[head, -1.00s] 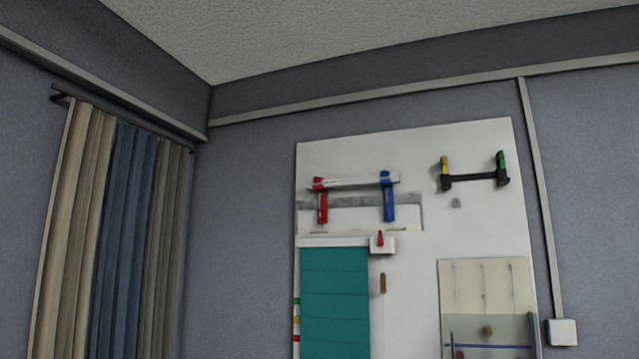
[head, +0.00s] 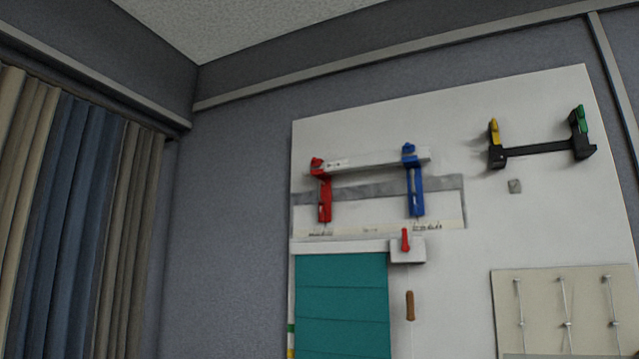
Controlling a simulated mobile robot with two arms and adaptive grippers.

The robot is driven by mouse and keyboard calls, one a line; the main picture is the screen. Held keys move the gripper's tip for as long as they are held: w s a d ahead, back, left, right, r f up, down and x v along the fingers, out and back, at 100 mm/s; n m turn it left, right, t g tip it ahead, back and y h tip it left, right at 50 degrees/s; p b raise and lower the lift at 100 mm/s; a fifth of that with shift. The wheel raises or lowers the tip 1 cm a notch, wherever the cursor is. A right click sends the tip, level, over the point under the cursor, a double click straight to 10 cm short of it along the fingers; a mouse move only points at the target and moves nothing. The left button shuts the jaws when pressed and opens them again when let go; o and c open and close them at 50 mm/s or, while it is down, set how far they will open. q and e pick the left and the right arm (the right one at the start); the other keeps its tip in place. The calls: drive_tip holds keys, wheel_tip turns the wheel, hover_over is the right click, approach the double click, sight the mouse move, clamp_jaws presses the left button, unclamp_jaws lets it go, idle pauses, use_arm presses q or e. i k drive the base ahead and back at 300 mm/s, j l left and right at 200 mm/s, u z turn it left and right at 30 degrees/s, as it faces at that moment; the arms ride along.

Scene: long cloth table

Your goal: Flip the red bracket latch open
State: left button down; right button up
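The red bracket (head: 324,196) is mounted on the white wall board at its upper left, with a small red latch (head: 317,162) at its top. A pale horizontal bar (head: 370,161) runs from the red bracket to the blue bracket (head: 416,190) on its right. The latch looks small, and I cannot tell whether it is open or closed. Neither of my grippers shows in the head view.
The white board (head: 460,240) also carries a black holder (head: 540,149) with yellow and green latches, a teal blind (head: 342,305), a red lever (head: 405,240), a wooden handle (head: 410,306) and a beige panel (head: 540,310). Curtains (head: 75,220) hang at the left.

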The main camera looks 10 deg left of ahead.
sight(314, 162)
drive_tip(key=i+l, duration=0.1)
drive_tip(key=i, duration=0.3)
drive_tip(key=i+l, duration=0.1)
drive_tip(key=i, duration=0.3)
drive_tip(key=i+l+u, duration=0.1)
drive_tip(key=i, duration=0.3)
